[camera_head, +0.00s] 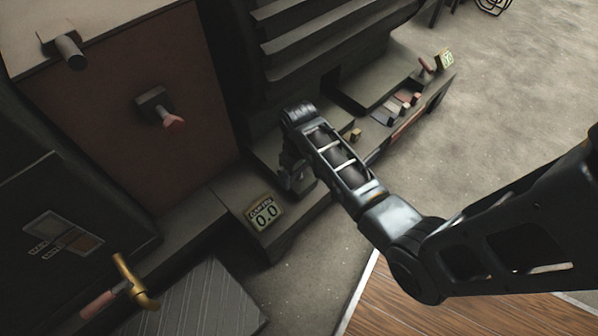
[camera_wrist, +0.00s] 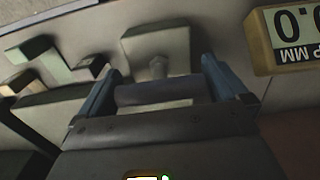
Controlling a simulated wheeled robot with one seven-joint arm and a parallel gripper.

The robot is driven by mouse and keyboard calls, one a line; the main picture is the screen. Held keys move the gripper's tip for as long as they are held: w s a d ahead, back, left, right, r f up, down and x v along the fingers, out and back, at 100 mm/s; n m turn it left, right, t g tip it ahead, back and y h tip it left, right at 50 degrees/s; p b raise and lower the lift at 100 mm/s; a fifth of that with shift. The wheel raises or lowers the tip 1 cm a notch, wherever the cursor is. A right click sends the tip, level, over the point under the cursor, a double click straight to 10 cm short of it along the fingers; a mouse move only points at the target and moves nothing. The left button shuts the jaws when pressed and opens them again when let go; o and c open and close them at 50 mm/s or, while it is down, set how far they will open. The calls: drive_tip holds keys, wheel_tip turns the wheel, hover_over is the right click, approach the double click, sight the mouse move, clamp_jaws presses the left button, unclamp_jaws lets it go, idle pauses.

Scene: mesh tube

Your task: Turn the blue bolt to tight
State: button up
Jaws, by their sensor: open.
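My gripper (camera_wrist: 161,84) is open in the wrist view, with one blue-grey finger on each side. A small pale bolt-like piece (camera_wrist: 158,68) stands in front of a light block (camera_wrist: 158,44), between the fingers in the picture. I cannot tell whether it is the blue bolt; its colour looks grey, and no plainly blue bolt shows. Contact with the fingers cannot be made out. In the head view my gripper (camera_head: 291,178) points down beside the dark machine, and the arm hides what is under it.
A yellow-framed display (camera_head: 265,213) reads 0.0 left of my gripper; it shows upside down in the wrist view (camera_wrist: 290,40). A red-handled lever (camera_head: 166,112) and a brass lever (camera_head: 135,285) are at left. Small blocks (camera_head: 396,108) and a green display (camera_head: 446,59) lie along the ledge at right.

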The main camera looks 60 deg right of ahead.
drive_tip(key=c, duration=0.8)
drive_tip(key=shift+o, duration=0.2)
